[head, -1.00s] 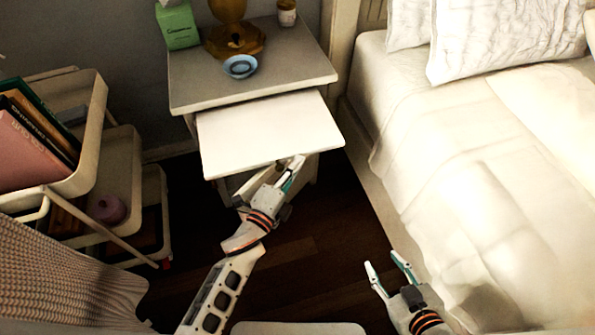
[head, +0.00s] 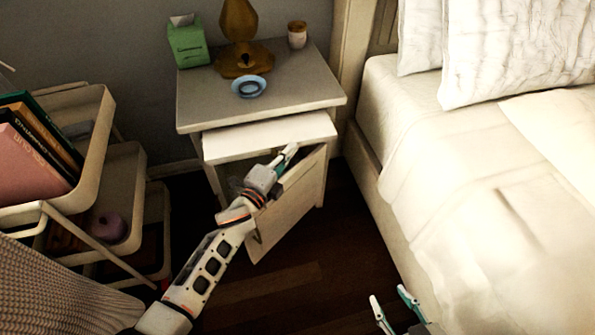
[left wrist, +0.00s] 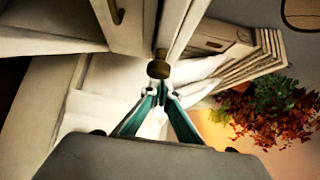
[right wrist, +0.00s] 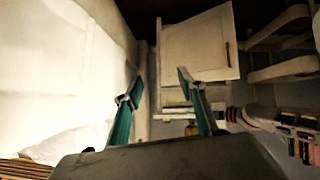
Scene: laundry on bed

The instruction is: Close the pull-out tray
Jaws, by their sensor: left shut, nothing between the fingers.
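The white pull-out tray (head: 280,132) sticks out a short way from under the top of the nightstand (head: 315,95). My left gripper (head: 290,153) is shut and empty, close to the tray's front edge. Whether it touches the tray is hard to tell. In the left wrist view, the closed fingertips (left wrist: 161,92) are right by a round brownish knob (left wrist: 158,69). My right gripper (head: 390,298) is open and empty, low beside the bed and away from the tray. Its spread fingers also show in the right wrist view (right wrist: 158,85).
The nightstand's lower door (head: 292,208) stands open below the tray, behind my left gripper. A blue bowl (head: 248,86), lamp (head: 240,55), green tissue box (head: 188,45) and small cup (head: 297,36) stand on top. A cart (head: 130,200) is left, the bed (head: 450,200) right.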

